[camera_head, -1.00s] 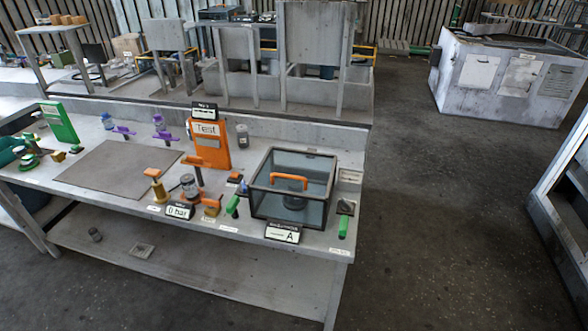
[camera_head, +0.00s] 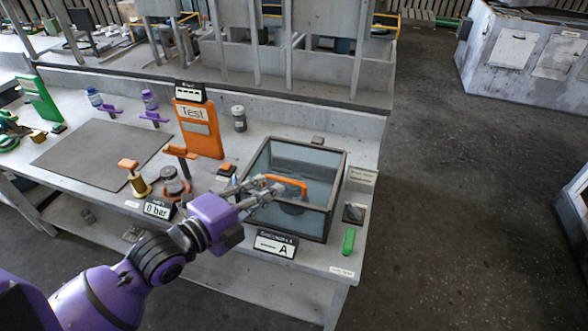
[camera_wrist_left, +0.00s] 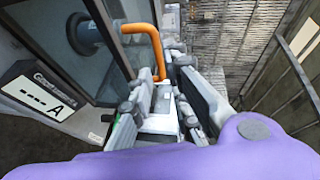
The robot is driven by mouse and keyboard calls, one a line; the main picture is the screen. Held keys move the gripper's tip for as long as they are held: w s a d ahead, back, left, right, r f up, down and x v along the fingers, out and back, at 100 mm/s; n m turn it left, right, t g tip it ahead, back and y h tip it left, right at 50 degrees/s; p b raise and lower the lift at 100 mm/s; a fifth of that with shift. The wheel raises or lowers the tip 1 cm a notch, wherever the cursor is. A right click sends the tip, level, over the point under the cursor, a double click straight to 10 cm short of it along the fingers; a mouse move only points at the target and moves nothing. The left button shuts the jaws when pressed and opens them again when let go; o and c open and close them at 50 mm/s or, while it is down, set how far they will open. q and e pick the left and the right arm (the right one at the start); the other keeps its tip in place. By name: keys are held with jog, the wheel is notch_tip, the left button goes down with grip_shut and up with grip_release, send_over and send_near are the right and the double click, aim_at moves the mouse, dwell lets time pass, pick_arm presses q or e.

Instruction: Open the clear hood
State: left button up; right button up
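The clear hood (camera_head: 318,165) is a dark-framed transparent box on the workbench and looks closed. It also shows in the left wrist view (camera_wrist_left: 60,30). Its orange handle (camera_head: 290,182) is on top; in the left wrist view the handle (camera_wrist_left: 142,29) runs down toward my fingertips. My left gripper (camera_head: 262,190) is at the handle's left end. In the left wrist view its fingers (camera_wrist_left: 163,90) are apart, with the handle's end near the gap between them. I cannot tell whether they touch it. A dark round part shows inside the hood. My right gripper is not in view.
An "A" label sign (camera_head: 274,244) stands in front of the hood. A green-handled part (camera_head: 348,241) lies to its right. A grey mat (camera_head: 95,150) is clear.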

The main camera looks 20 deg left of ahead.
aim_at(285, 180)
pick_arm(q)
jog(key=shift+w+d+m, duration=0.3)
jog(key=shift+w+d, duration=0.1)
jog(key=shift+w, duration=0.05)
jog(key=p+x, duration=0.1)
jog(key=x, duration=0.4)
jog(key=shift+w+f, duration=0.25)
jog(key=shift+w, duration=0.1)
jog(key=shift+w+d, duration=0.15)
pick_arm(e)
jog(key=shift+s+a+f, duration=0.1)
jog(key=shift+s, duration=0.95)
pick_arm(q)
jog(key=shift+c, duration=0.2)
grip_shut()
jog(key=shift+f, duration=0.1)
